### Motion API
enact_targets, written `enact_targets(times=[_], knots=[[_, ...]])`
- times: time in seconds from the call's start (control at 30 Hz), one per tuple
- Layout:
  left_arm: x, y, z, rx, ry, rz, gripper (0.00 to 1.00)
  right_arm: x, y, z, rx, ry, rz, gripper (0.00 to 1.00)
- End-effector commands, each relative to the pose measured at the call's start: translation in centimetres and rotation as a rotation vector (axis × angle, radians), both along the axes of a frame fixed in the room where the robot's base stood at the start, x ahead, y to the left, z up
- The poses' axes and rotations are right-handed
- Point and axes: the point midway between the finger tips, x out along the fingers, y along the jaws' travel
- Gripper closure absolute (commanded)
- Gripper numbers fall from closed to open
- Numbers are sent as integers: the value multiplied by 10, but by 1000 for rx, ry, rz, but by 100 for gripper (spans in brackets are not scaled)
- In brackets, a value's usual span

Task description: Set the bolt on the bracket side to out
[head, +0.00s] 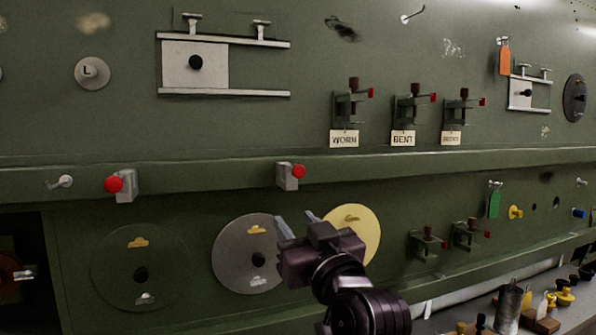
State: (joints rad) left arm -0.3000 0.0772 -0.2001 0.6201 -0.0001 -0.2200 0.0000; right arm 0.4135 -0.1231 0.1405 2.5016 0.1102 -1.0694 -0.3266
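My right gripper (297,222) is in the lower middle, its two fingers pointing up and apart with nothing visible between them. It shows in front of the lower wall, between a grey disc (232,262) and a yellow disc (367,232), and below a grey block with a red knob (290,176). A similar block with a red knob (124,184) sits further left on the ledge. T-shaped bolt handles (192,20) stand above a railed white sliding plate (180,75) at the upper left; similar ones (545,70) stand above a smaller plate at right. I cannot tell which bolt is on the bracket side. My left gripper is out of view.
Clamp-like brackets labelled WORN (344,139), BENT (403,138) and one blurred label hang on the upper wall. A long green ledge (400,163) runs across the wall. A bench (480,312) with a cup and small parts is at lower right.

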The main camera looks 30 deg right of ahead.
Motion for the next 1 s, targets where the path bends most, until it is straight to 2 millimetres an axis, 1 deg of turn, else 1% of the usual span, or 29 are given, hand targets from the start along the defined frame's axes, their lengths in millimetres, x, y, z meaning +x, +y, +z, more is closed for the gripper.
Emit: enact_targets(times=[0.03, 0.1, 0.2, 0.27, 0.43, 0.6, 0.7, 0.83, 1.0], knots=[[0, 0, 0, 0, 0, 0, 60, -8, -6, 21, 6, -63, -16, 63], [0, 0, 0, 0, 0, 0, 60, -16, -11, 38, 8, -117, -32, 63], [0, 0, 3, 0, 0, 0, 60, -21, -16, 51, 10, -153, -44, 63], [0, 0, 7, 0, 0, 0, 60, -18, -18, 56, 10, -157, -48, 63], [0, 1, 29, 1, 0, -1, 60, 1, -22, 66, 12, -152, -45, 63], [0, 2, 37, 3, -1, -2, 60, 27, -27, 74, 11, -155, -43, 63], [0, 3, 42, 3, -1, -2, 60, 38, -30, 78, 10, -154, -44, 63], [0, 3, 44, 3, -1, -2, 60, 46, -32, 80, 9, -155, -44, 63], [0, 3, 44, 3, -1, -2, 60, 48, -32, 80, 9, -155, -44, 63]])
